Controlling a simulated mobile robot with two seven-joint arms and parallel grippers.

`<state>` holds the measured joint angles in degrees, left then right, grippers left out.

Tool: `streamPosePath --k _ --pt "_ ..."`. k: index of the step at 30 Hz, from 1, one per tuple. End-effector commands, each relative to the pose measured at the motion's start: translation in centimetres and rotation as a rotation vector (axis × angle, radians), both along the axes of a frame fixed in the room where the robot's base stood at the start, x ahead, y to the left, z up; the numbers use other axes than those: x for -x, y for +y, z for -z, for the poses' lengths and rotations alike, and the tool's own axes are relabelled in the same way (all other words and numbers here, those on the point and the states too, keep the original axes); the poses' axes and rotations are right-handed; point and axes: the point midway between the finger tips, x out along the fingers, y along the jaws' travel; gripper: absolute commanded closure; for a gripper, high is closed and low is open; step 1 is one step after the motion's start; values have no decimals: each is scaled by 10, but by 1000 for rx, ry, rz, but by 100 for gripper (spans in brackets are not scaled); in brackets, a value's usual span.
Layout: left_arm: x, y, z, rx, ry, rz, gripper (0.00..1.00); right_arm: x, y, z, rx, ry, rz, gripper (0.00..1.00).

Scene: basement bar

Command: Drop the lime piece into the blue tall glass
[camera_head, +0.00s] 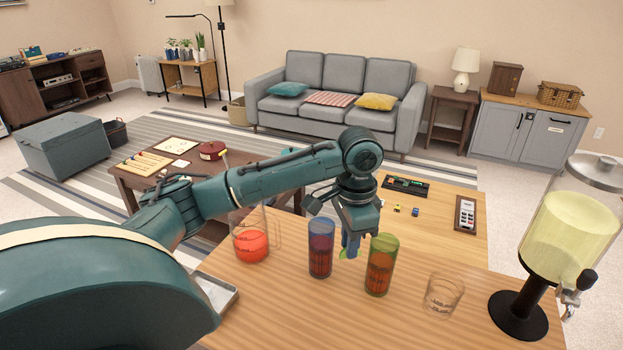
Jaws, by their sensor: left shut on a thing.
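The blue tall glass (320,262) stands upright on the wooden counter and holds a red-orange drink. My left gripper (350,252) points down just right of the blue glass, between it and a green tall glass (380,268). It is shut on the lime piece (342,254), of which only a little green shows around the fingertips. The gripper and lime look beside the blue glass, not over its mouth; their exact height above the counter is hard to tell. My right gripper is not in view.
A pitcher (251,246) with red drink stands left of the blue glass. A short clear glass (443,294) and a drink dispenser (567,235) stand to the right. A tray (222,290) lies at the left. The front middle of the counter (330,320) is clear.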

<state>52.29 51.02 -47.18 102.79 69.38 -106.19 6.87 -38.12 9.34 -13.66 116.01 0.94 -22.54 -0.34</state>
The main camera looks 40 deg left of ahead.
Motion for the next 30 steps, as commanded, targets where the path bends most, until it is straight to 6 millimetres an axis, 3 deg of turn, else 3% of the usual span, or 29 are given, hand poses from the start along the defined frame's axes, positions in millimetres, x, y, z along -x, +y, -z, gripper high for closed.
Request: streamPosePath --k 1,6,12,20,30 --pt "-7 17 -12 0 2 69 100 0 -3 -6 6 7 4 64" --pt "-21 66 -31 4 3 336 100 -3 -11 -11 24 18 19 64" --pt "-27 105 -45 10 1 553 100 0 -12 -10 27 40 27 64" --pt "-28 118 -42 12 2 638 100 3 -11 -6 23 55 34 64" --pt "-28 117 -3 13 3 638 100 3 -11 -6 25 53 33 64"
